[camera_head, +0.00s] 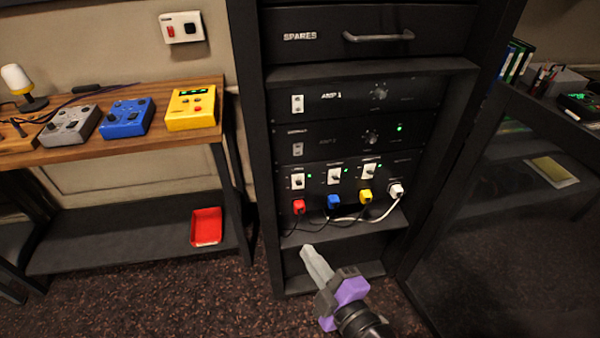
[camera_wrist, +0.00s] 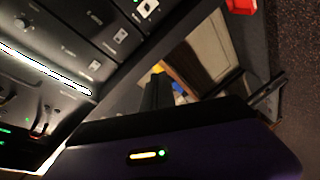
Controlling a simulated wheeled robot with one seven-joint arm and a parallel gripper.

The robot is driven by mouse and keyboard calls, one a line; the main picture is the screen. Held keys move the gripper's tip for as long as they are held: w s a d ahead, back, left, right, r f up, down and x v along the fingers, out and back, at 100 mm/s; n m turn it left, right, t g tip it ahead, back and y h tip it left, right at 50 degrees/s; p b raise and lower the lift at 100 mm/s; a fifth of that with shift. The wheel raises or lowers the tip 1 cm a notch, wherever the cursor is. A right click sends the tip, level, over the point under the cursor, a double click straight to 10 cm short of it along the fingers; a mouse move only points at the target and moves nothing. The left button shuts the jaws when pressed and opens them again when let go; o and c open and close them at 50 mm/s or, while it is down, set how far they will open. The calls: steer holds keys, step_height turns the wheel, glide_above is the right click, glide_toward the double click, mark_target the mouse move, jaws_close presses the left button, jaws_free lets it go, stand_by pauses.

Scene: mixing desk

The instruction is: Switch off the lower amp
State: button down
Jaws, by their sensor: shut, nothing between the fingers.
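The rack holds two amps, one above the other. The lower amp (camera_head: 340,138), labelled AMP 2, has a white rocker switch (camera_head: 297,149) at its left, a knob (camera_head: 371,137) and a lit green light (camera_head: 400,128) at its right. The upper amp (camera_head: 345,95), labelled AMP 1, has a similar switch (camera_head: 297,104) and no lit light that I can see. My gripper (camera_head: 307,252) is shut and empty. It is low in front of the rack, below the plugs and apart from the lower amp. In the wrist view, the rack panels show tilted at the upper left.
Below the amps, a power panel (camera_head: 390,166) has several switches, green lights and coloured plugs with hanging cables. A SPARES drawer (camera_head: 425,45) is above. A wooden bench (camera_head: 150,142) stands left, with a red tray (camera_head: 206,227) on its lower shelf. A glass-sided desk stands right.

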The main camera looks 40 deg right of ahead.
mark_target(298, 147)
steer(key=w+d+r+n+h+b, duration=0.2)
steer(key=w+d+h+b, duration=0.2)
steer(key=w+d, duration=0.5)
steer(key=shift+w+d+h+b, duration=0.25)
steer(key=shift+d+h, duration=0.3)
steer(key=shift+h, duration=0.45)
steer(key=p+x, duration=0.3)
steer(key=x, duration=0.9)
steer(key=shift+w+d+r, duration=0.2)
steer(key=shift+w+d, duration=0.35)
steer(key=shift+w, duration=0.2)
